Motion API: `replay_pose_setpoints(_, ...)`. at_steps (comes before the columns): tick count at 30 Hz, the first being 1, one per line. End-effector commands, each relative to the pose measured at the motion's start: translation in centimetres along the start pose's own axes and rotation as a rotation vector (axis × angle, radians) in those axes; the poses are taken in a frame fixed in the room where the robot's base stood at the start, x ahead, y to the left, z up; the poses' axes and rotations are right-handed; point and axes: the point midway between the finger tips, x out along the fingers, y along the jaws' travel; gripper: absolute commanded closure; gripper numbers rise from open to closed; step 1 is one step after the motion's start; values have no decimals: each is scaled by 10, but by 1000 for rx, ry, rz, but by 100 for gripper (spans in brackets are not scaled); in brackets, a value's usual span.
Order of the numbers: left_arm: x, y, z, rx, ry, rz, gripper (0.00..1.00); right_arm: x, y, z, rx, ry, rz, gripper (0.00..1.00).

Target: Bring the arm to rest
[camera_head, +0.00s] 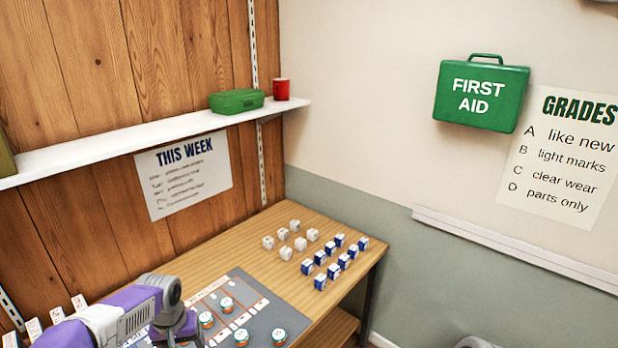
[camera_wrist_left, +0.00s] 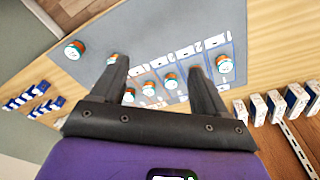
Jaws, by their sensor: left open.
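My left arm (camera_head: 120,318), purple and white, reaches in from the lower left of the head view, over the near part of the table (camera_head: 255,234). Its fingertips cannot be made out there. In the left wrist view my left gripper (camera_wrist_left: 157,68) is open, with its two dark fingers apart and nothing seen held between them. Beyond and between the fingers lies a grey mat (camera_wrist_left: 185,22) with several round teal and orange jars with white lids. One jar (camera_wrist_left: 74,50) stands apart near the mat's corner. My right gripper does not show.
White cubes (camera_head: 300,244) and blue-and-white boxes (camera_head: 332,248) stand in rows at the table's far right. Upright white boxes (camera_wrist_left: 275,104) line another edge. A wall shelf (camera_head: 150,138) holds a green box (camera_head: 237,101) and a red cup (camera_head: 281,90). Space above the table's back is clear.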

Motion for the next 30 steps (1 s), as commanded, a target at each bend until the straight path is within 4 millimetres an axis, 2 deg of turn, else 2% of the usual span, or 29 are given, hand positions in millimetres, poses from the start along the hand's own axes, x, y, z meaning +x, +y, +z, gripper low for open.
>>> replay_pose_setpoints(1, 22, 9, 6, 15, -17, 19, 26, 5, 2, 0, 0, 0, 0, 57)
replay_pose_setpoints(8, 90, 40, 27, 57, -41, 100, 26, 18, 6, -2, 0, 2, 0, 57)
replay_pose_setpoints(14, 166, 75, 66, 82, -75, 193, 26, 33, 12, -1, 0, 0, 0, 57)
replay_pose_setpoints(17, 219, 97, 102, 83, -101, 254, 26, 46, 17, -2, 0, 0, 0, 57)
replay_pose_setpoints(18, 242, 106, 122, 79, -115, 280, 26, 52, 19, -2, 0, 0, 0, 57)
replay_pose_setpoints(22, 306, 131, 191, 48, -147, 344, 26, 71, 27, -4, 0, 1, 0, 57)
replay_pose_setpoints(24, 330, 138, 225, 26, -158, 359, 26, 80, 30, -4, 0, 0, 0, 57)
replay_pose_setpoints(27, 350, 142, 263, 2, -167, 364, 26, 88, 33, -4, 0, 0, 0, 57)
replay_pose_setpoints(30, 360, 142, 286, -14, -168, 360, 26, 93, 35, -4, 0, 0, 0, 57)
